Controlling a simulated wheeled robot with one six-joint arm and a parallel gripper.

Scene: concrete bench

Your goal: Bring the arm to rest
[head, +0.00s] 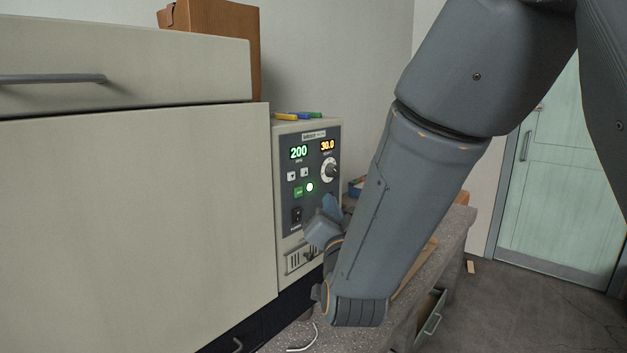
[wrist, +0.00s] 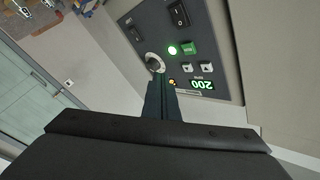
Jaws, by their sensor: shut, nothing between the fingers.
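My gripper (wrist: 161,84) is shut and empty. In the wrist view its dark fingers lie together in front of the instrument's panel, with the tips beside the round knob (wrist: 155,62); I cannot tell whether they touch it. The instrument (head: 307,135) shows a green 200 and an orange 30.0. Its round green light (head: 309,187) is lit, and a black rocker switch (head: 297,215) sits below.
A large pale cabinet (head: 135,200) with a drawer handle (head: 52,78) fills the left. A brown box (head: 225,35) stands behind it. Coloured pens (head: 298,115) lie on the instrument. An open drawer (head: 430,318) juts below the bench. Floor toward the green door (head: 560,170) is mostly clear.

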